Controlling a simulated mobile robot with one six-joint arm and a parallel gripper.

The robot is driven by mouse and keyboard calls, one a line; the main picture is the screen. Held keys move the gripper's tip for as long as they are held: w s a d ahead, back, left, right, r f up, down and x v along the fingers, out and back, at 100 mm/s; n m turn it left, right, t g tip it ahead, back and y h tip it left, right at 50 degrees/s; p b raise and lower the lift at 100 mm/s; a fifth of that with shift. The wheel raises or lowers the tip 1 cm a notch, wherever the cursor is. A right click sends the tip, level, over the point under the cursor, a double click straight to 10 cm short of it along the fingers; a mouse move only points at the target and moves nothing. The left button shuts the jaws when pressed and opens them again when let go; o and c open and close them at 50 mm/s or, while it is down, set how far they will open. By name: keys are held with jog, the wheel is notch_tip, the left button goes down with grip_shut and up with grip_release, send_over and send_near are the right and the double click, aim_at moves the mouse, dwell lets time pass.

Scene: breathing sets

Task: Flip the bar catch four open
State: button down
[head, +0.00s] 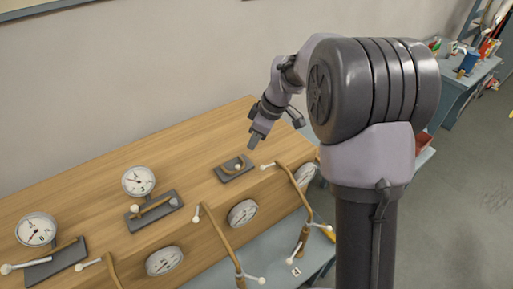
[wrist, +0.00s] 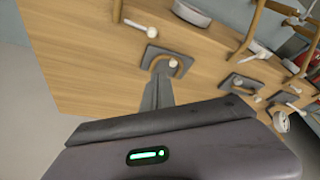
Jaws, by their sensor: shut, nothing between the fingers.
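A bar catch (head: 234,169) sits at the right end of the wooden board: a dark plate with a curved tan bar and a pale knob. No number is readable on it. My gripper (head: 252,145) is shut and empty, pointing down just behind and right of this catch. In the wrist view the closed fingers (wrist: 162,80) reach toward the same catch (wrist: 152,51), overlapping the edge of its plate. Whether they touch it I cannot tell. The bar curves on the plate with its white knob at the right; part is behind the fingertips.
More plates with bars sit leftward on the board, one in the middle (head: 155,205) and one at far left (head: 55,262). Round gauges (head: 138,181) and bent tan pipes with white ends (head: 222,240) stand nearby. Bare wood (head: 195,165) lies left of the near catch.

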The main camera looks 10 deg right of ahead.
aim_at(262, 168)
jog(key=b+x, duration=0.1)
jog(key=x, duration=0.7)
jog(key=s+d, duration=0.1)
jog(key=s+d+b, duration=0.1)
jog(key=d, duration=0.1)
jog(key=shift+f, duration=0.25)
jog(key=shift+s+d, duration=0.1)
jog(key=shift+d, duration=0.05)
jog(key=shift+f, duration=0.1)
